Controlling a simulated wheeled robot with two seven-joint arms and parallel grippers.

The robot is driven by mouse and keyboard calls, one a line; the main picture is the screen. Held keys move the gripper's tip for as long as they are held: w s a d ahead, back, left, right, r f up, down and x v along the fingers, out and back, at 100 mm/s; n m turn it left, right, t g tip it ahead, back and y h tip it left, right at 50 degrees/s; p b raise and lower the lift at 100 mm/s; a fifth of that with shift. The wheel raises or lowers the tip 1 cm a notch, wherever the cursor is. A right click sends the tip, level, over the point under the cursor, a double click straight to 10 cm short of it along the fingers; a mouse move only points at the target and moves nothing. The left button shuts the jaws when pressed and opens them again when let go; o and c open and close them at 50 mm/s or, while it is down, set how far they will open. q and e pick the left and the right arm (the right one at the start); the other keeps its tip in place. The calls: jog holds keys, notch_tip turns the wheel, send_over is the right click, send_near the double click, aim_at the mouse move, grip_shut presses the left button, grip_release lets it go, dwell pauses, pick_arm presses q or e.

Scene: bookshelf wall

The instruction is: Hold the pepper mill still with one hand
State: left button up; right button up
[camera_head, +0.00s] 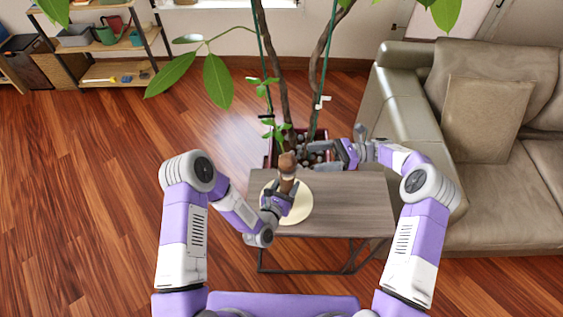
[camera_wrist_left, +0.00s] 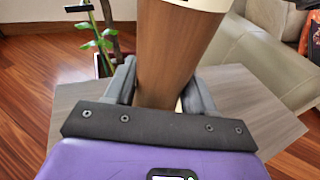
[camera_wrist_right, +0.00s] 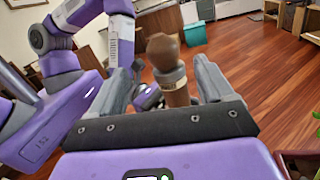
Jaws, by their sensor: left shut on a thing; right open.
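The brown wooden pepper mill (camera_head: 287,166) stands upright, or nearly so, above a round cream board (camera_head: 301,212) on the small table. Its lower part is hidden behind my left gripper (camera_head: 284,188), which is shut on its body. In the left wrist view the mill's brown shaft (camera_wrist_left: 176,45) sits between both fingers. My right gripper (camera_head: 318,152) is open and empty to the right of the mill's top. In the right wrist view the mill's rounded knob (camera_wrist_right: 162,48) shows beyond and between the spread fingers, apart from them.
The grey wooden table (camera_head: 350,205) is bare on its right side. A potted plant (camera_head: 320,138) with tall stems stands just behind it. A beige sofa (camera_head: 490,190) is at the right. A shelf (camera_head: 115,72) with pots stands at the back left. The floor at left is clear.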

aim_at(281, 163)
jog(key=shift+n+h, duration=0.6)
jog(key=shift+n, duration=0.3)
jog(key=x, duration=1.1)
jog(key=shift+a+f, duration=0.15)
jog(key=shift+a, duration=0.2)
jog(key=shift+c, duration=0.5)
jog(key=c, duration=0.9)
